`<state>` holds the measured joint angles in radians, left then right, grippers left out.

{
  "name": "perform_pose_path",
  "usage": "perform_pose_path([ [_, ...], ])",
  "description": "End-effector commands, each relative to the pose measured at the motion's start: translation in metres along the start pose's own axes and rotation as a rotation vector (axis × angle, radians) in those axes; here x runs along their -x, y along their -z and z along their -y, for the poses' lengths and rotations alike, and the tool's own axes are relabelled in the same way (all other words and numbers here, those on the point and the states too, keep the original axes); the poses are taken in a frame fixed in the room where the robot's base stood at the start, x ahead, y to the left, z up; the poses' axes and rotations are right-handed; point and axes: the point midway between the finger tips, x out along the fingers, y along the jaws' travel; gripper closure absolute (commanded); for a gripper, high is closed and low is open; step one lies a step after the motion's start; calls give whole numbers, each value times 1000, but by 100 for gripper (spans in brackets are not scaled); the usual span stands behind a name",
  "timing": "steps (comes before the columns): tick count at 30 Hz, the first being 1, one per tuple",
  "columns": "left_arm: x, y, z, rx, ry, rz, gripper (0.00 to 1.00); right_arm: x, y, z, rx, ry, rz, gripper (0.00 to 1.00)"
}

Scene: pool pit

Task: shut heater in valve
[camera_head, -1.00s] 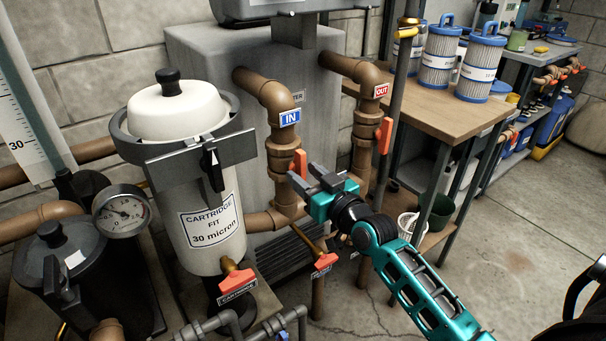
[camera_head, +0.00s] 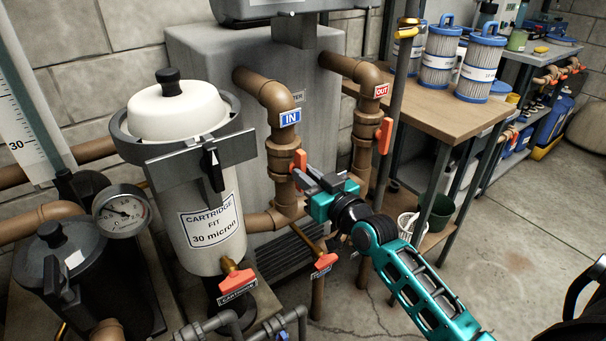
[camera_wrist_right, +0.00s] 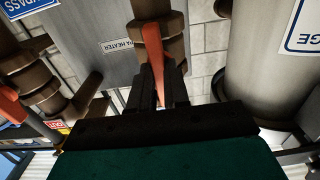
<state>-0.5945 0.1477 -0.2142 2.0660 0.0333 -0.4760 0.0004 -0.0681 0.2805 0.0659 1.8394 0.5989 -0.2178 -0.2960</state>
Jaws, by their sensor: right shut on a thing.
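The heater in valve is on the brown pipe below the blue IN label (camera_head: 289,118). Its orange handle (camera_head: 299,160) stands near upright along the pipe. My right gripper (camera_head: 306,177) is at this handle. In the right wrist view, the gripper (camera_wrist_right: 160,88) has its dark fingers on both sides of the orange handle (camera_wrist_right: 154,50), shut on its end. The fingers hide the handle's lower part. My left gripper is not in view.
The OUT pipe with its own orange handle (camera_head: 384,134) stands just right. The cartridge filter (camera_head: 205,215) stands left of the IN pipe. Another orange handle (camera_head: 325,262) sits below. A wooden table (camera_head: 455,98) is at right.

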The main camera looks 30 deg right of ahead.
Motion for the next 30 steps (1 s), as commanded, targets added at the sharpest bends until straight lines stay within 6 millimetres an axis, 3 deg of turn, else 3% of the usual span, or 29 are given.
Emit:
perform_pose_path([
  [5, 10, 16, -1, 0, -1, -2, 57, 0, 4, 0, -268, -1, 3, 100],
  [21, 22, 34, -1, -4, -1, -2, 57, 0, 0, 0, -1495, -2, 0, 100],
  [24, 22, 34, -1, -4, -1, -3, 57, 0, 0, 0, -1600, -1, 0, 100],
  [30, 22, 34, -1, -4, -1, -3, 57, 0, 0, 0, -1621, 0, 0, 100],
])
